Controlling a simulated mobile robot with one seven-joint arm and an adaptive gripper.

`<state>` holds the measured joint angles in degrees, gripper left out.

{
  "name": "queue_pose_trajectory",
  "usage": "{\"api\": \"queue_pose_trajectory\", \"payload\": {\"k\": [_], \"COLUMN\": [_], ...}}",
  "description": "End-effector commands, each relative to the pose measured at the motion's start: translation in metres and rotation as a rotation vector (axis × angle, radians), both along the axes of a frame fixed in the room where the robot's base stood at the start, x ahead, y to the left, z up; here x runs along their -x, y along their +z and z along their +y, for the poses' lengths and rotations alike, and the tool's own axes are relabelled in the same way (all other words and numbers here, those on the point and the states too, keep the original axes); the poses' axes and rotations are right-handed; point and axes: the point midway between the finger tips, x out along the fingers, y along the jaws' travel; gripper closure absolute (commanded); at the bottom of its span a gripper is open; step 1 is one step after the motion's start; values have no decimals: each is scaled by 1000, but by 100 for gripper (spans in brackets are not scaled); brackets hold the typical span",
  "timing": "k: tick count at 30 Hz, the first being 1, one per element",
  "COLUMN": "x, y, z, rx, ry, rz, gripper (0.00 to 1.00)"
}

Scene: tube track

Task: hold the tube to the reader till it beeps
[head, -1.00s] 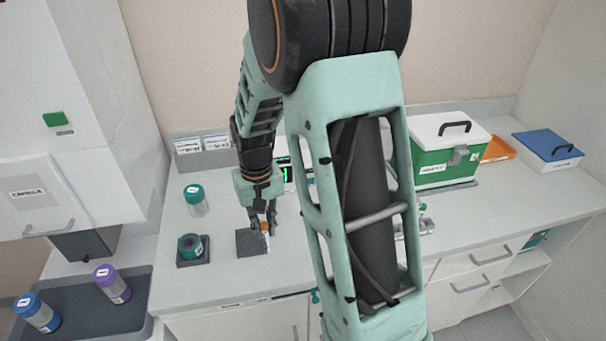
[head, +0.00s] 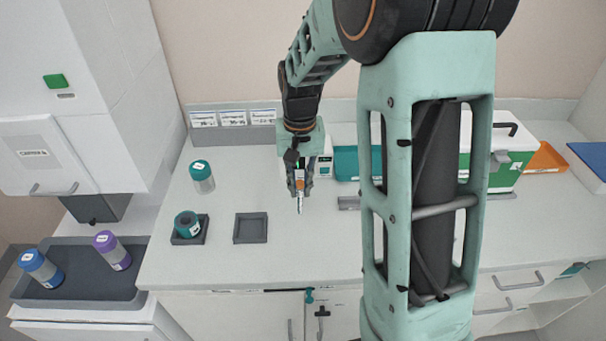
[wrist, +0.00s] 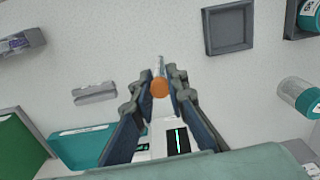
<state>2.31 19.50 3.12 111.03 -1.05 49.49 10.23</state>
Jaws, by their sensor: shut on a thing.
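My gripper (head: 299,186) is shut on a slim tube (head: 300,207) with an orange cap. In the wrist view the gripper (wrist: 159,86) has its fingers on either side of the orange cap (wrist: 159,88), and the tube's clear body points away from the camera. In the head view the tube hangs roughly upright above the bench. The reader (head: 325,165), a white device, stands just behind and right of my gripper, partly hidden by it. Its dark screen with a green line shows in the wrist view (wrist: 178,141). The tube appears apart from the reader.
An empty grey square holder (head: 251,241) sits left of the tube. Beside it stands a teal-capped jar in a holder (head: 188,239), with another teal-capped jar (head: 202,177) behind. A teal tray (head: 346,162) and green box (head: 507,165) are to the right. The front bench is clear.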

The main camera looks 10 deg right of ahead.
Motion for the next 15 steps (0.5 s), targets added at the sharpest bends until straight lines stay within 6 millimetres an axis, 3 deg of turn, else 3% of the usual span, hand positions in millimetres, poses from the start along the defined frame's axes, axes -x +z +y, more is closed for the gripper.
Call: {"api": "queue_pose_trajectory", "payload": {"k": [1, 6, 15], "x": [-7, -17, -23], "y": [-6, 12, 28], "z": [1, 3, 3], "rx": [-1, 1, 4], "ry": [-43, -196, -306], "rz": [-8, -6, -1], "gripper": [100, 100, 100]}}
